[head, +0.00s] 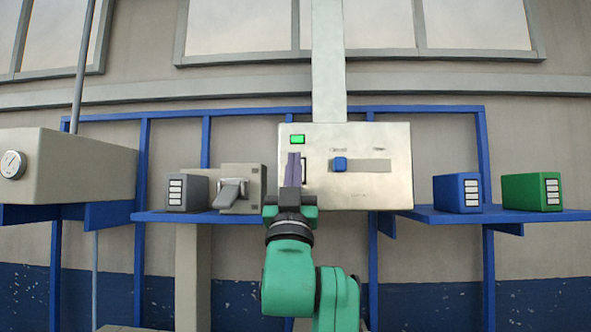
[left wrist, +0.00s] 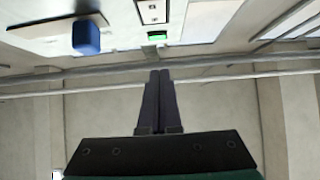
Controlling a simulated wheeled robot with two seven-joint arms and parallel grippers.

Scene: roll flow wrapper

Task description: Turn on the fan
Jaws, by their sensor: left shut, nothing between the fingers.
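A pale control box (head: 400,150) hangs on the wall frame, with a bright green indicator (head: 297,139) at its upper left. A blue knob (head: 340,164) sits at the left end of a grey slot. A dark-edged switch (head: 304,170) is mostly hidden behind my left gripper (head: 293,155). In the left wrist view the switch (left wrist: 152,11), the green indicator (left wrist: 157,35) and the blue knob (left wrist: 86,37) show near the top. My left gripper (left wrist: 160,73) is shut and empty, fingers pointing up in front of the box's left side. I cannot tell whether it touches. No fan is recognisable.
A blue shelf (head: 420,214) runs along the wall. On it stand a grey block (head: 187,192), a beige box with a lever (head: 230,193), a blue block (head: 457,193) and a green block (head: 532,192). A large box with a gauge (head: 13,164) is at the far left.

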